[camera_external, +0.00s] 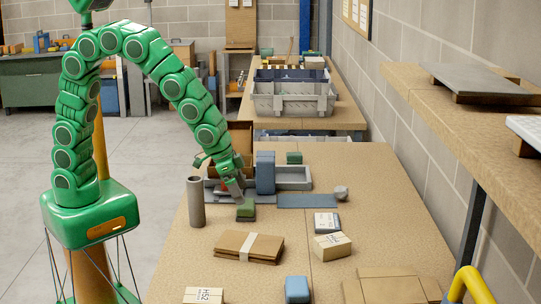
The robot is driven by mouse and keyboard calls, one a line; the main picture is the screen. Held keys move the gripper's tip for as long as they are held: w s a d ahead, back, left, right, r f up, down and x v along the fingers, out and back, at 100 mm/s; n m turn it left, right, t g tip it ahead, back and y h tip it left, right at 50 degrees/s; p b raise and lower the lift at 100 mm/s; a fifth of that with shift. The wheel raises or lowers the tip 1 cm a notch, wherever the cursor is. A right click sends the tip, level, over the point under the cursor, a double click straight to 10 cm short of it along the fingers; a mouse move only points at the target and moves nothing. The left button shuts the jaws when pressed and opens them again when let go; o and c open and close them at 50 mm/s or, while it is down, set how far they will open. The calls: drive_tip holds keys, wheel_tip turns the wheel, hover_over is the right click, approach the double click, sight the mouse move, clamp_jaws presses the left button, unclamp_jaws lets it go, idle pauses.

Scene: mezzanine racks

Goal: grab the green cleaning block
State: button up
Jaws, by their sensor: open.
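A small green block (246,212) sits on the tan worktable (200,270), just in front of a grey tray. It looks like the green cleaning block. My gripper (239,197) is at the end of my green arm, pointing down right above this block. Its fingers are small here and partly blend with the block, so I cannot tell whether they touch it. The gripper is open. A second, darker green block (294,158) lies farther back on the same table.
A grey cylinder (196,203) stands upright close left of my gripper. A blue upright block (265,173) stands at the grey tray (294,177). A blue flat mat (308,201), a folded brown package (248,247) and a small box (331,246) lie nearby. A shelf (460,115) overhangs the right.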

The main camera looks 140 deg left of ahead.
sight(246, 205)
drive_tip(key=shift+x, duration=3.05)
drive_tip(key=shift+s+d+f, duration=0.1)
drive_tip(key=shift+s, duration=0.15)
drive_tip(key=c, duration=0.8)
